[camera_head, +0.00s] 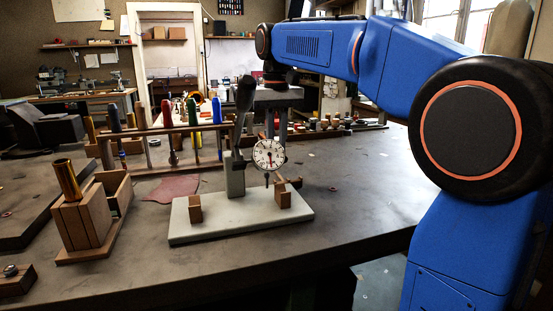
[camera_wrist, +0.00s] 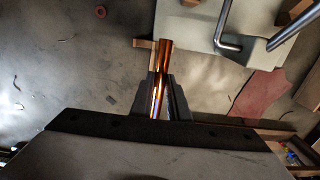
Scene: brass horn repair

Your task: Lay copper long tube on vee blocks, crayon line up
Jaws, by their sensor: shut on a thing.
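My gripper (camera_wrist: 160,95) is shut on a shiny copper tube (camera_wrist: 165,62), which sticks out beyond the fingertips in the wrist view. I cannot make out a crayon line on it. In the head view my gripper (camera_head: 277,122) is above the bench, around the back of the dial gauge (camera_head: 270,154); the tube is not clear there. The left wooden vee block (camera_head: 195,208) and right wooden vee block (camera_head: 283,195) stand apart on a pale base plate (camera_head: 240,225). I see no tube resting on them.
The gauge stand (camera_head: 236,176) rises between the blocks. At left, another copper-coloured tube (camera_head: 67,178) stands upright in a wooden holder (camera_head: 82,222). A tool rack (camera_head: 165,132) with coloured handles and a reddish cloth (camera_head: 173,188) lie behind. The bench right of the plate (camera_head: 365,195) is clear.

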